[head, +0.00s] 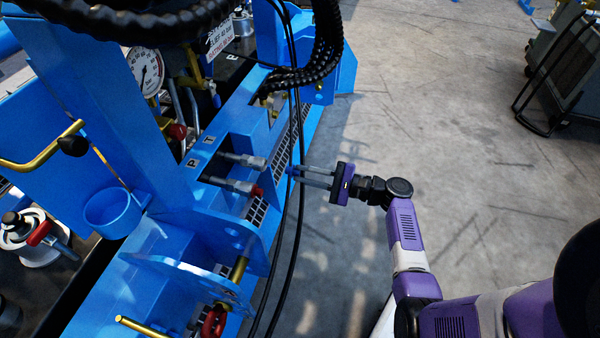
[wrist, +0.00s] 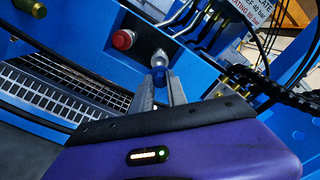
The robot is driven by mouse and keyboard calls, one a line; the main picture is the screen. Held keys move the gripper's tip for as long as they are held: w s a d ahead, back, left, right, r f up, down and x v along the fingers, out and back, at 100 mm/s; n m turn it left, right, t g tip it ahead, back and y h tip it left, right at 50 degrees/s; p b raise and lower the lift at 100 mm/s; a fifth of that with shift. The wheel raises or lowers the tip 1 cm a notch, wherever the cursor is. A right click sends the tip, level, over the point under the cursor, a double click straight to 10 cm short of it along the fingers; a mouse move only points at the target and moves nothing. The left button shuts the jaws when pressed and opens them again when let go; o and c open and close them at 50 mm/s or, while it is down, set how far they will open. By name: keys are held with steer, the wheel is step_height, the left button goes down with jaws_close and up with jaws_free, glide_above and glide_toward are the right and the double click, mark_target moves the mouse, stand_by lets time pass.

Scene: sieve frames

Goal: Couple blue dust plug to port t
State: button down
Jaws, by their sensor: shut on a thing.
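The blue dust plug (wrist: 158,74) is held between the fingertips of my gripper (wrist: 160,84). In the head view my gripper (head: 293,173) reaches in from the right, its fingers pointing left at the blue frame. Port T (head: 245,160) is a bare metal coupling beside the T label; it also shows in the wrist view (wrist: 159,57), right beyond the plug. In the head view a small gap separates the port's end from the fingertips. The plug is mostly hidden by the fingers and a black hose there.
Port P (head: 232,184), just below port T, carries a red plug (wrist: 123,39). Black hoses (head: 296,120) hang close in front of the fingertips. A grating (wrist: 60,90) lies under the ports. The floor to the right is clear, with a cart (head: 565,70) far off.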

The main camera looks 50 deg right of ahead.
steer(key=shift+a+r+p, duration=0.1)
steer(key=shift+a+p, duration=0.05)
steer(key=shift+p, duration=0.15)
steer(key=shift+x, duration=2.45)
steer(key=shift+x, duration=1.1)
steer(key=c, duration=1.3)
jaws_free()
steer(key=shift+o, duration=0.2)
steer(key=p, duration=0.2)
glide_toward(286, 170)
steer(key=x, duration=0.4)
steer(key=shift+w+f, duration=0.2)
steer(key=shift+f, duration=0.1)
steer(key=shift+d, duration=0.2)
